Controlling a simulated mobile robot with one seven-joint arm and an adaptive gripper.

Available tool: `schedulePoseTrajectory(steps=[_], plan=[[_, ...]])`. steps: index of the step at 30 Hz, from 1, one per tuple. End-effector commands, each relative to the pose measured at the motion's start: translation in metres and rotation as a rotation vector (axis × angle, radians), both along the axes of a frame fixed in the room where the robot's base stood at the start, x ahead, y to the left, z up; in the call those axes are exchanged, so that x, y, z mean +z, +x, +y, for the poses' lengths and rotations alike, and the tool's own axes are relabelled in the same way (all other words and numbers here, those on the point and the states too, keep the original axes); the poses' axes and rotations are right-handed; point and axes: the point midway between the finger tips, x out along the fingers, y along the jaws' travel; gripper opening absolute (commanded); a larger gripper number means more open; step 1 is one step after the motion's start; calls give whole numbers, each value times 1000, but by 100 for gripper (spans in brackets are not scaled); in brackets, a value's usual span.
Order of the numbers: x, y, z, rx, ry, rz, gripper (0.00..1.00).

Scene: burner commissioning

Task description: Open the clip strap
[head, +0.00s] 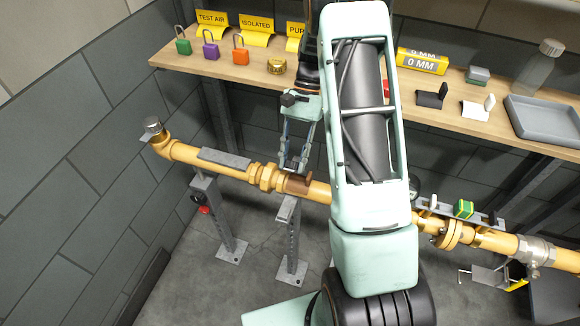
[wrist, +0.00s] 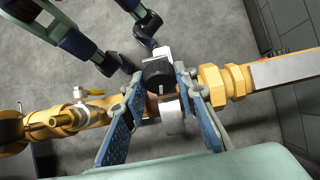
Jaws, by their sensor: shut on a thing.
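The clip strap (wrist: 172,115) is a pale grey band across the yellow pipe (wrist: 45,125) in the wrist view, with a black knob-like part (wrist: 158,74) on top. My gripper (wrist: 160,92) reaches down over it, one blue finger on each side, and is shut on this clip strap. In the head view, my gripper (head: 295,166) points down at the pipe (head: 318,190), above a brown saddle piece (head: 299,184) at the top of a grey support post (head: 290,225). The fingers partly hide the strap there, and I cannot tell whether it is loose.
A wooden shelf (head: 345,95) behind the pipe holds coloured padlocks (head: 210,50), yellow signs and a grey tray (head: 545,115). Pipe fittings (head: 262,176) stand close to the left of my gripper. A flange (head: 449,234) is to the right. My arm blocks the middle.

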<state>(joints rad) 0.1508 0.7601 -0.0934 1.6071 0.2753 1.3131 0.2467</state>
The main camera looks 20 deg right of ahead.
Motion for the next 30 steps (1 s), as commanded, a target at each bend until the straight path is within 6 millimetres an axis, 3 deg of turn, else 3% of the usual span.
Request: schedulePoseTrajectory(steps=[1,6,23,24,27,30], plan=[[0,8,-7,-6,-12,-20,0],[3,14,-12,-6,-12,-18,0],[3,17,-16,-5,-15,-15,0],[3,17,-16,-5,-15,-15,27],[3,16,-14,-4,-13,-13,38],[3,15,-13,-4,-10,-11,39]])
